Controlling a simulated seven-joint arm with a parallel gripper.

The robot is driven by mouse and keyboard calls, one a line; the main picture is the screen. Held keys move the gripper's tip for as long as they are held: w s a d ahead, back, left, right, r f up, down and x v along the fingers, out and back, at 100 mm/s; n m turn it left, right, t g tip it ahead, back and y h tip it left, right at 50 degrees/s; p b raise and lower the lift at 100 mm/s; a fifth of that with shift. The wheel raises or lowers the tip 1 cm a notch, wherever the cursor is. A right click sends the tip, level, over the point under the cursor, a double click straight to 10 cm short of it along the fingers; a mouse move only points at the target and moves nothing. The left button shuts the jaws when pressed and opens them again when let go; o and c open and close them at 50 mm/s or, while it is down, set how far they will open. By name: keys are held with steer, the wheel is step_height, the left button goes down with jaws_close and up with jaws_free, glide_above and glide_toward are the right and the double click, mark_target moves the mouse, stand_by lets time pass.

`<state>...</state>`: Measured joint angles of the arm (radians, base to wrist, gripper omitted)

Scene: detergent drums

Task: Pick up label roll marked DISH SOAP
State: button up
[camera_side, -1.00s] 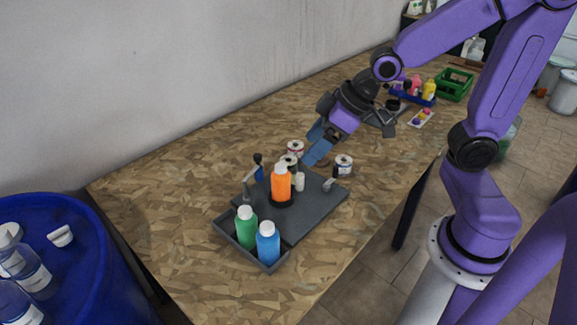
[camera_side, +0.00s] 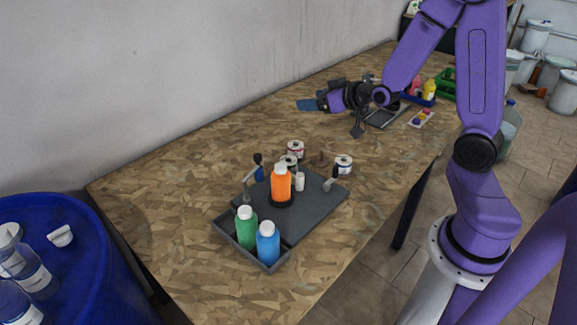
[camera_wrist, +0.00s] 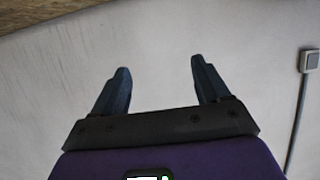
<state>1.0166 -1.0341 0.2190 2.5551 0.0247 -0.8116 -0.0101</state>
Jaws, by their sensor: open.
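Three label rolls stand on the far side of the grey station: one with a red mark (camera_side: 296,149), one with a dark green mark (camera_side: 289,161) close behind the orange bottle, and one with a dark blue mark (camera_side: 344,162) to the right. Their print is too small to read, so I cannot tell which says DISH SOAP. My gripper (camera_side: 308,105) is beyond the rolls, pointing left toward the wall and apart from them. In the wrist view my gripper (camera_wrist: 159,68) has its fingers spread, with nothing between them.
The grey station board (camera_side: 318,208) bears an orange bottle (camera_side: 281,184) and small clamps. A green bottle (camera_side: 245,228) and a blue bottle (camera_side: 268,244) stand in its front tray. A blue drum (camera_side: 95,265) stands at left. The wall fills most of the wrist view.

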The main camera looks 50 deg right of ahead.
glide_toward(287, 159)
steer(key=shift+x, duration=3.2)
steer(key=c, duration=0.9)
